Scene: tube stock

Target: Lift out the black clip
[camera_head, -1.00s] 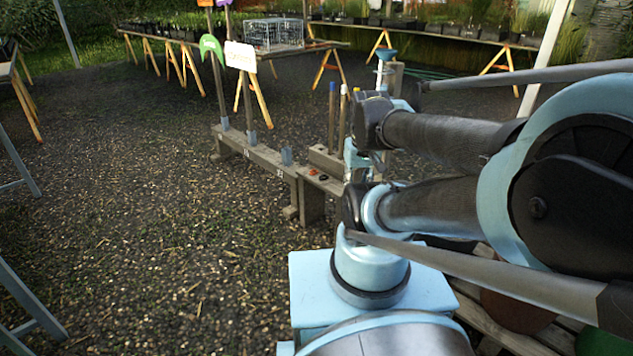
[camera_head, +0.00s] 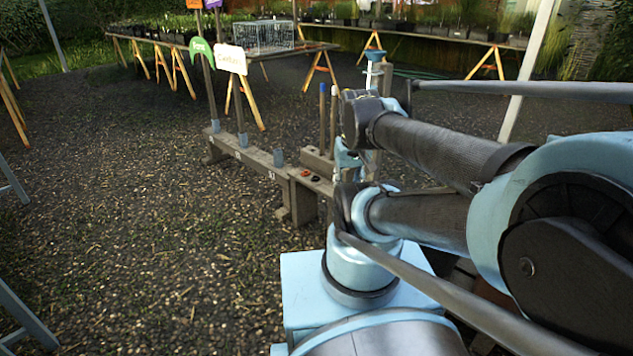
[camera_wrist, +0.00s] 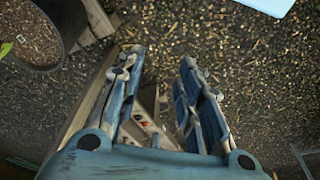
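Small red and dark pieces lie on the top of the low wooden bench (camera_head: 262,158), near its right end, in the head view. One small dark piece (camera_head: 315,178) may be the black clip, but it is too small to be sure. In the wrist view my gripper (camera_wrist: 160,62) is open, its two blue fingers wide apart with nothing held between them. Part of the bench and a few tiny red and dark spots show below, between the fingers. The gripper is hard to make out behind my arm in the head view.
A wire crate (camera_head: 262,37) stands on a trestle table behind. A dark round pot (camera_wrist: 32,38) is at the wrist view's upper left. Gravel left of the bench is clear.

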